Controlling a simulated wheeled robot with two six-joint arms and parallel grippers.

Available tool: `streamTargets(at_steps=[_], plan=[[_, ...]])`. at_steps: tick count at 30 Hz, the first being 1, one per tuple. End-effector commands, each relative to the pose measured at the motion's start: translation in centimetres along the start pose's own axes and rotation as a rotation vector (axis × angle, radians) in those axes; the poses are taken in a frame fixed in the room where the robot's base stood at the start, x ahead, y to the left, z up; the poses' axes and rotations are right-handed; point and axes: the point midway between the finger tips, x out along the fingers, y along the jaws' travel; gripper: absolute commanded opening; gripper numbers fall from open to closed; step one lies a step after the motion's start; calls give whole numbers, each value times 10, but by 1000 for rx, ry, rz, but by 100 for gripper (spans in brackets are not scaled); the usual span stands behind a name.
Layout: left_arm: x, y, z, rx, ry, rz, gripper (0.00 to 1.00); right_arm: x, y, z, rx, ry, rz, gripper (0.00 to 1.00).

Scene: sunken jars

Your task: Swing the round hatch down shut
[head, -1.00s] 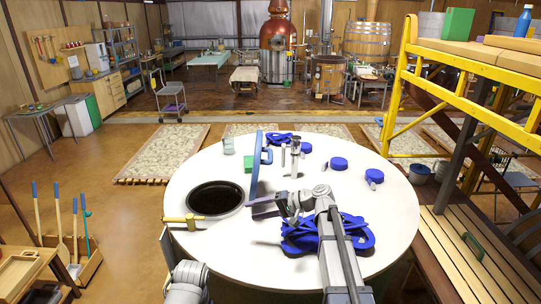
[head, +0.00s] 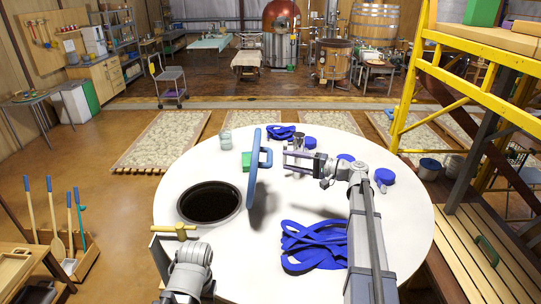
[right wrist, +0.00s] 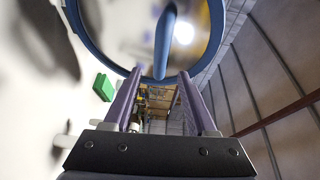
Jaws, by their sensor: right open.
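The round hatch (head: 255,178) stands on edge, nearly upright, on the white round top (head: 330,205), at the right side of the dark round opening (head: 209,202). Its blue bar handle (head: 267,158) sticks out on the right face. My right gripper (head: 287,161) is open and empty, just right of the handle, fingers pointing left at it. In the right wrist view the hatch's blue rim (right wrist: 88,38) and handle (right wrist: 165,42) lie ahead of the open fingers (right wrist: 156,82). My left gripper (head: 160,246) is low at the left edge of the top; its jaws are unclear.
A blue strap heap (head: 312,246) lies in front, right of centre. Blue lids (head: 384,175) lie at the right. A brass-coloured fitting (head: 173,230) sits at the near left edge.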

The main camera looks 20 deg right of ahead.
Motion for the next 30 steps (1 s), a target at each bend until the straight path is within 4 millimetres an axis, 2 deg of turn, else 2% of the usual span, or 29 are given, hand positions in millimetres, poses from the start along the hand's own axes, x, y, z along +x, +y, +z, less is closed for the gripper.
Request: streamTargets(at_steps=[15, 21, 29, 30], plan=[[4, 0, 0, 0, 0, 0, 50, 66, 1, 0, 0, -2, 1, 57], [4, 0, 0, 0, 0, 0, 50, 78, 0, 1, 0, -2, 1, 57], [4, 0, 0, 0, 0, 0, 50, 78, 0, 1, 0, -1, 1, 57], [4, 0, 0, 0, 0, 0, 50, 78, 0, 1, 0, -1, 1, 54]])
